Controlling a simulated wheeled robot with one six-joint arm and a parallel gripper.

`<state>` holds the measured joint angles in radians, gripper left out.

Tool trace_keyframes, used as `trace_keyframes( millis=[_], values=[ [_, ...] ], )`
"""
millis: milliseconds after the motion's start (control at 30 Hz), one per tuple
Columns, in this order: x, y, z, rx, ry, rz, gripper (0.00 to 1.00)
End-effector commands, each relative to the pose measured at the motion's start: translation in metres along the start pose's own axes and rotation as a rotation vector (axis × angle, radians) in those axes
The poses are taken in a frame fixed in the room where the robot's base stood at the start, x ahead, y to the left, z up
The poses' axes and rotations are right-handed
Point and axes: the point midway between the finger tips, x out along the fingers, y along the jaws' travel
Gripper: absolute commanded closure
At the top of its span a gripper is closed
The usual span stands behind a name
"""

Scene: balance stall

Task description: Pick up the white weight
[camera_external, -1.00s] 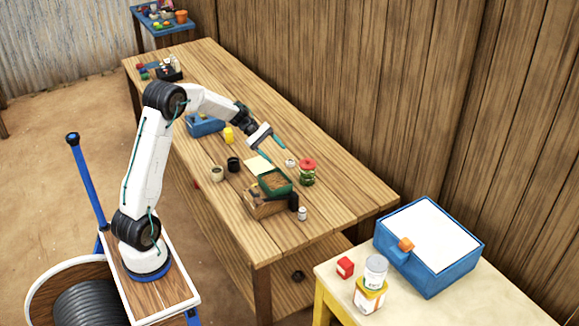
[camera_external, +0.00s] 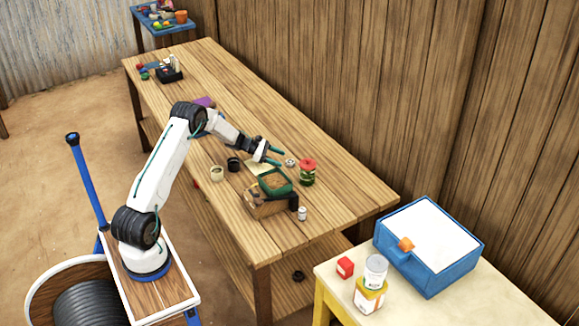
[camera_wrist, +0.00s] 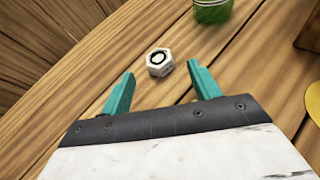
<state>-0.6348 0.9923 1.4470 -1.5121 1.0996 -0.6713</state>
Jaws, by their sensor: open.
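The white weight (camera_wrist: 159,61) is a small hexagonal block with a dark ring mark on top. It sits on the wooden table in the wrist view, just beyond my fingertips and between their lines. It also shows as a small pale thing in the external view (camera_external: 290,163). My gripper (camera_wrist: 157,80) is open and empty, with its teal fingers spread on either side of the weight's near side. In the external view my gripper (camera_external: 279,157) is low over the table, just left of the weight. No contact with the weight shows.
A green jar with a red lid (camera_external: 307,172) stands close to the weight; its green body (camera_wrist: 212,10) shows in the wrist view. A wooden box with a green tray (camera_external: 275,183) stands nearer the front. A black cup (camera_external: 233,164) and a pale cup (camera_external: 217,174) are to the left.

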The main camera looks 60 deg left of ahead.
Motion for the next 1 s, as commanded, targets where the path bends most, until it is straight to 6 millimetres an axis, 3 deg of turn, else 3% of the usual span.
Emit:
trace_keyframes(
  millis=[200, 433, 467, 600, 667, 1000],
  values=[
    [0.034, 0.001, -0.001, 0.001, 0.000, -0.004, 0.38],
    [0.038, 0.001, -0.001, 0.001, 0.001, -0.002, 0.38],
    [0.038, 0.001, -0.001, 0.001, 0.001, -0.002, 0.41],
    [0.038, 0.001, -0.001, 0.001, 0.001, -0.002, 0.80],
    [0.037, 0.001, -0.001, 0.001, 0.001, -0.002, 0.92],
    [0.036, 0.002, 0.002, 0.002, 0.000, -0.002, 0.92]
  ],
)
